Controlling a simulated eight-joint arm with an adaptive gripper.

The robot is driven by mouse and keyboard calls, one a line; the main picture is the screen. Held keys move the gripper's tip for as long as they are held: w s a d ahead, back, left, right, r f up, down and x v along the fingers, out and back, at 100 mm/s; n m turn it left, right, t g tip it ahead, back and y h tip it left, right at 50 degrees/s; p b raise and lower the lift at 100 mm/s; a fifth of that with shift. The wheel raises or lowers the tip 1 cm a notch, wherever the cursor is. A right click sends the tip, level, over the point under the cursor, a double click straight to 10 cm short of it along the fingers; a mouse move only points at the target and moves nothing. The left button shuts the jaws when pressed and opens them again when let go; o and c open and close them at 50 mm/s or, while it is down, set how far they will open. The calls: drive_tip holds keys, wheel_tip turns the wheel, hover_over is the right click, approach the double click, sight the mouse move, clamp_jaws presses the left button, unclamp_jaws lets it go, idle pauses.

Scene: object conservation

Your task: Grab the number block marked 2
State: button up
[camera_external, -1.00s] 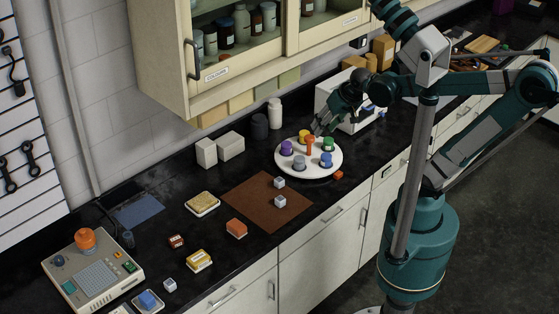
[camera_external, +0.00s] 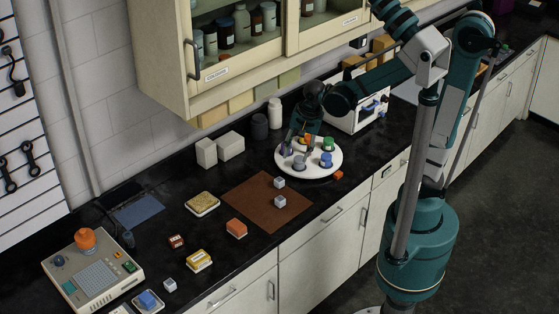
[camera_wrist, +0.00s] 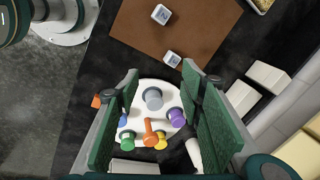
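Two small light-grey blocks with marks lie on a brown mat (camera_external: 250,197). One block (camera_wrist: 161,14) has a mark that looks like a 2, at the top of the wrist view. In the external view this seems to be the lower block (camera_external: 280,201). The other block (camera_wrist: 172,58) lies closer to the white round tray; it also shows in the external view (camera_external: 279,182), and its mark is too small to read. My gripper (camera_wrist: 160,78) is open and empty, its two green fingers wide apart. In the external view my gripper (camera_external: 297,143) is over the tray, apart from both blocks.
The white round tray (camera_external: 325,172) holds several coloured pegs below my gripper. A small orange block (camera_external: 338,175) lies beside it. White boxes (camera_external: 231,145) and bottles stand at the wall, under a low cabinet (camera_external: 225,75). Another grey block (camera_external: 170,285) lies near the front edge.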

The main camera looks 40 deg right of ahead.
sight(280, 199)
drive_tip(key=a+f+m, duration=0.2)
drive_tip(key=f, duration=0.1)
drive_tip(key=a+f+m+g, duration=0.1)
drive_tip(key=a+f+m, duration=0.1)
drive_tip(key=a+f, duration=0.1)
drive_tip(key=a+f+m+g, duration=0.1)
drive_tip(key=a+f, duration=0.2)
drive_tip(key=shift+w+a+f+m+h, duration=0.2)
drive_tip(key=shift+f+m+h, duration=0.1)
drive_tip(key=shift+m+h, duration=0.1)
drive_tip(key=shift+s+a+f+m, duration=0.15)
drive_tip(key=shift+a+f+m, duration=0.3)
drive_tip(key=shift+f, duration=0.15)
drive_tip(key=shift+f, duration=1.3)
drive_tip(key=shift+f, duration=0.1)
drive_tip(key=shift+s+f+b, duration=0.1)
drive_tip(key=shift+f+b, duration=0.25)
drive_tip(key=shift+f, duration=2.15)
